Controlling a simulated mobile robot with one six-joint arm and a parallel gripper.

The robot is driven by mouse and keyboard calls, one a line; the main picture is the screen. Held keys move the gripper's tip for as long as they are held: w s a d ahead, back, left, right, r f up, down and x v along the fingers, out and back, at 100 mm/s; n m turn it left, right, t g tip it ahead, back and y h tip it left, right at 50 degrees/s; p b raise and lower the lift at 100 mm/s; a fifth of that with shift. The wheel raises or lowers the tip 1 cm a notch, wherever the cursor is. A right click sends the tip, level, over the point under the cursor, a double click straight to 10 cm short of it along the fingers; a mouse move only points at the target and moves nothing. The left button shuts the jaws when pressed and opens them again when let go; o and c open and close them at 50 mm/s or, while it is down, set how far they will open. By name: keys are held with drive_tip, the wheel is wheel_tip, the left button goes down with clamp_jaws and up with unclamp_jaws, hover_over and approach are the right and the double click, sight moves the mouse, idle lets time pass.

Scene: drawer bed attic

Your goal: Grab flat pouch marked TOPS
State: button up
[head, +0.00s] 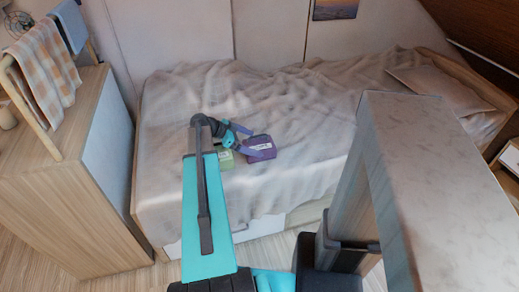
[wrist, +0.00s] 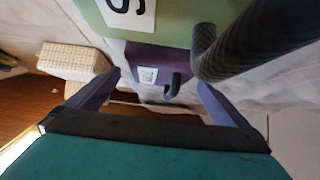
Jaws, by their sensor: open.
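A purple flat pouch (head: 263,146) with a white label lies on the bed cover. It also shows in the wrist view (wrist: 185,62), ahead between my fingers, with a dark hooked handle. A green pouch (head: 225,159) lies just to its left, partly hidden by my arm; in the wrist view the green one (wrist: 175,18) fills the top, with a larger dark handle. Its label is cut off, showing a letter like S; the purple label is too small to read. My gripper (head: 243,141) is open at the purple pouch's left edge; contact cannot be told.
The bed (head: 310,110) has a rumpled beige cover, mostly clear to the right, and a pillow (head: 437,90) at far right. A wooden cabinet (head: 50,180) with a towel rack stands left. A tall pale block (head: 425,180) stands at front right.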

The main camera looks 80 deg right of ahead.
sight(259, 144)
drive_tip(key=shift+x, duration=2.2)
drive_tip(key=shift+r, duration=0.1)
drive_tip(key=shift+c, duration=0.4)
drive_tip(key=c, duration=0.9)
drive_tip(key=shift+r, duration=0.15)
drive_tip(key=shift+r, duration=4.85)
